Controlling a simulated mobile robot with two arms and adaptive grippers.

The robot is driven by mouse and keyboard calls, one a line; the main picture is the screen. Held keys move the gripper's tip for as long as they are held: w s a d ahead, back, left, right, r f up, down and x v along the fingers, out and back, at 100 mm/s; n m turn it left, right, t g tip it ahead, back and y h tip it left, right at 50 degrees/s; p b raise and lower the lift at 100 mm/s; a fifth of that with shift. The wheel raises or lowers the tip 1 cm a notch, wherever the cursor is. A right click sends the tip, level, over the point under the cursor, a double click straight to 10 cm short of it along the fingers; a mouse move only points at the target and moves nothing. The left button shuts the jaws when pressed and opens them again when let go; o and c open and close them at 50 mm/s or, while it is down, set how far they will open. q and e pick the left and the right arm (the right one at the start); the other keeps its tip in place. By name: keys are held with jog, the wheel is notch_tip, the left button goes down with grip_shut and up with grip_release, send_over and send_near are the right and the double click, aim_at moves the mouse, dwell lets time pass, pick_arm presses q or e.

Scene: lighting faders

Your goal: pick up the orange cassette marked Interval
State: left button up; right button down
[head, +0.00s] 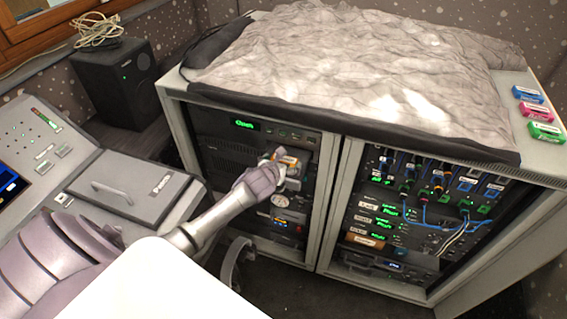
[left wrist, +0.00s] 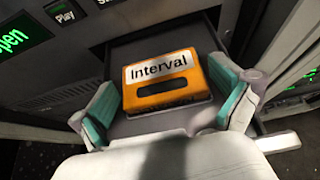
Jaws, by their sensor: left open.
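The orange cassette (left wrist: 165,84) has a white label reading Interval and lies on a dark pulled-out tray (left wrist: 137,130) of the rack. My left gripper (left wrist: 163,113) is open, with one teal-padded finger on each side of the cassette. Gaps show between the pads and the cassette's sides. In the head view the left gripper (head: 277,168) is at the left rack bay, and a bit of the orange cassette (head: 288,159) shows beyond it. The rest of the cassette is hidden there by the gripper. My right gripper is not in view.
A green Open display (head: 245,124) sits above the tray. The right rack bay holds cables and patch modules (head: 440,185). Blue, pink and green cassettes (head: 545,130) lie on the cabinet's top right. A grey cloth (head: 360,60) covers the top. A console (head: 130,190) stands at left.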

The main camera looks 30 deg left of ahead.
pick_arm(q)
jog(key=shift+c, duration=0.2)
jog(key=c, duration=0.9)
jog(key=shift+o, duration=0.2)
